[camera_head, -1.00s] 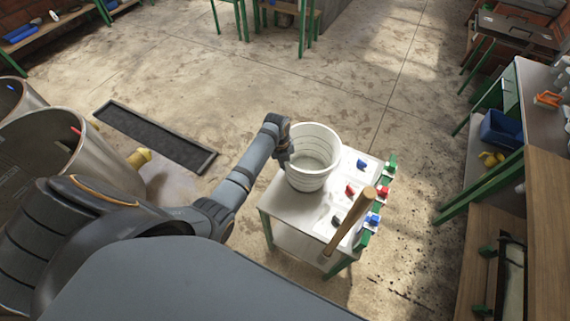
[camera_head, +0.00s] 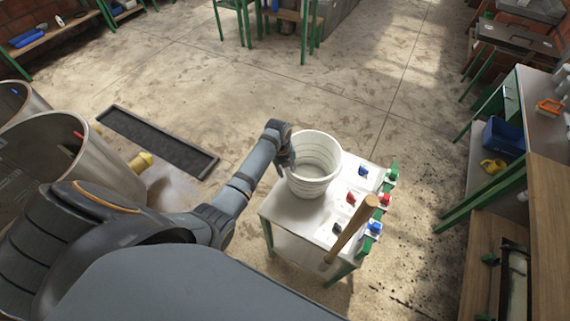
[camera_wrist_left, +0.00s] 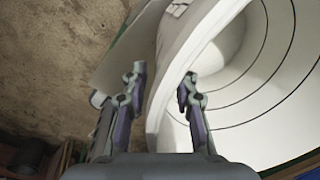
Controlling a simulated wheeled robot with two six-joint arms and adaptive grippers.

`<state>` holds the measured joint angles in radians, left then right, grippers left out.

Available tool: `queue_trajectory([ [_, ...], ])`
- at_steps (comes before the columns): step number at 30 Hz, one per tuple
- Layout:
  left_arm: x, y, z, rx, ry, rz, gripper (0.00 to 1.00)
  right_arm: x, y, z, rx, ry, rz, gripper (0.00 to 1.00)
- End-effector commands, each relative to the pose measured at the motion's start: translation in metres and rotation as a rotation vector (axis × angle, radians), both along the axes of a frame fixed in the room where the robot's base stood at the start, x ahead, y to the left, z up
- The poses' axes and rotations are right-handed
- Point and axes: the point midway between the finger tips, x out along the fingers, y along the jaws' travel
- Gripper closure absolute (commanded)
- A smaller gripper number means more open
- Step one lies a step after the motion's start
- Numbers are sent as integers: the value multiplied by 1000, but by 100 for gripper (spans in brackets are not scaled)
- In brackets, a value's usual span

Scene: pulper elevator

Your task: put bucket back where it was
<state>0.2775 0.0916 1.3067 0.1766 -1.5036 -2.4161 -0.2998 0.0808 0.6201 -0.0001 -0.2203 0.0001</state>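The white ribbed bucket (camera_head: 318,181) appears to stand upright on the small white-topped table (camera_head: 283,211), at its far left part. My left gripper (camera_head: 286,157) is at the left side of the bucket's rim. In the left wrist view, the bucket's wall (camera_wrist_left: 172,75) passes between the two fingers of the left gripper (camera_wrist_left: 162,88). The fingers are apart, one outside and one inside the bucket, and a gap shows beside the wall. The bucket looks empty. My right gripper is not in view.
A wooden-handled tool (camera_head: 352,232) stands at the table's front right. Small red and blue valve-like pieces (camera_head: 374,227) line its right side. Large metal drums (camera_head: 75,160) stand at left, beside a dark floor grate (camera_head: 158,142). A workbench (camera_head: 545,140) is at right.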

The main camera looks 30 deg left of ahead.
Motion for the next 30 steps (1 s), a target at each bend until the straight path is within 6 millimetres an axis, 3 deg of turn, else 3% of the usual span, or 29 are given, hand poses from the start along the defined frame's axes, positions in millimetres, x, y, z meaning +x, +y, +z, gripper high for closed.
queue_trajectory([
  [9,-5,7,73,3,-4,0,72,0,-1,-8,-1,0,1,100],
  [15,-8,9,104,1,-2,0,72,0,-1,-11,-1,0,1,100],
  [30,-9,10,111,0,0,0,72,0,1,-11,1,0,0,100],
])
